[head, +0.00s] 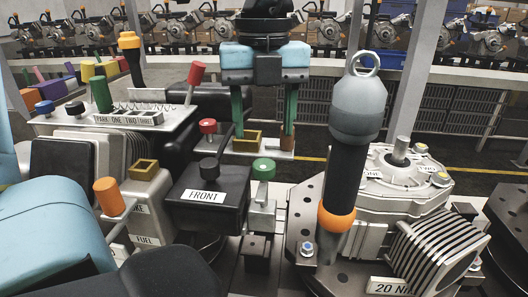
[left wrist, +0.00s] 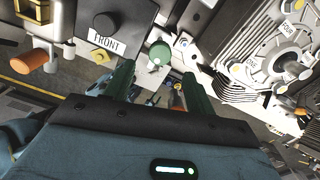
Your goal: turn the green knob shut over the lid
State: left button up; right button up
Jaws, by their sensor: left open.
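A pale round cover (head: 386,185) lies right of the knob; I cannot tell whether this is the lid. My right gripper is not in view.
The black FRONT box (head: 208,212) stands close left of the knob. A tall dark tool (head: 343,180) with an orange ring and a lifting eye rises to its right. A red knob (head: 207,126) and an orange-topped lever (head: 108,196) stand further left.

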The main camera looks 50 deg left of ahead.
aim_at(264, 163)
pick_arm(q)
jog(key=shift+f, duration=3.2)
jog(key=c, duration=1)
jog(key=shift+o, duration=0.2)
